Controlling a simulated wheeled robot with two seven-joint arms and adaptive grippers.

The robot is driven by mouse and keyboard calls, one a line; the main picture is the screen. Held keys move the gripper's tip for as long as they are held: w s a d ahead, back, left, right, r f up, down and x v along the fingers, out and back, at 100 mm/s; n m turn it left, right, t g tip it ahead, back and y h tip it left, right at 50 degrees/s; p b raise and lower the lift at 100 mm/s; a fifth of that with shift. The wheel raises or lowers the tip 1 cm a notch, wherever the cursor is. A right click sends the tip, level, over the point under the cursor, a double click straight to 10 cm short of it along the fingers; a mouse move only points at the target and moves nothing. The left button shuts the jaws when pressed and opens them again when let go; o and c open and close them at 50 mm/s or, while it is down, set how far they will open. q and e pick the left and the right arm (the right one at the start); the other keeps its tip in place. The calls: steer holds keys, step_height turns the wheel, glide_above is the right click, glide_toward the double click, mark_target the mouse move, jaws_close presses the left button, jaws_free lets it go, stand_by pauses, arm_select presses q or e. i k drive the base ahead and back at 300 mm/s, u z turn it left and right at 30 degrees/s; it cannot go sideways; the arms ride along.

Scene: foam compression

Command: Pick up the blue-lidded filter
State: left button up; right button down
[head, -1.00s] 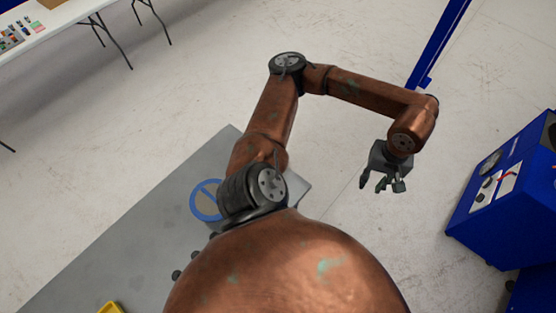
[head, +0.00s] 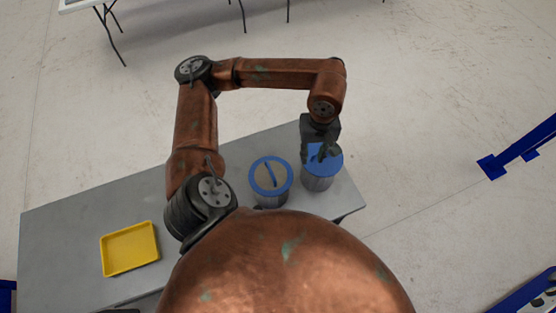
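A grey canister with a solid blue lid, the blue-lidded filter (head: 317,181), stands upright near the right end of the grey table. My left gripper (head: 321,155) is over its lid from the far side, pointing down. Its dark fingers look apart, with nothing seen between them. They cover part of the lid, and I cannot tell whether they touch it. A second canister (head: 270,176), with a blue ring and a blue bar across a grey top, stands just to the left. My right gripper is not in view.
The grey table (head: 62,240) holds a yellow tray (head: 130,248) at its left. The table top between tray and arm is clear. A blue frame (head: 515,155) stands on the floor at the right. A white table (head: 85,5) is at the far back.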

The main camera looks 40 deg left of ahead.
mark_target(315, 176)
steer(key=u, duration=0.9)
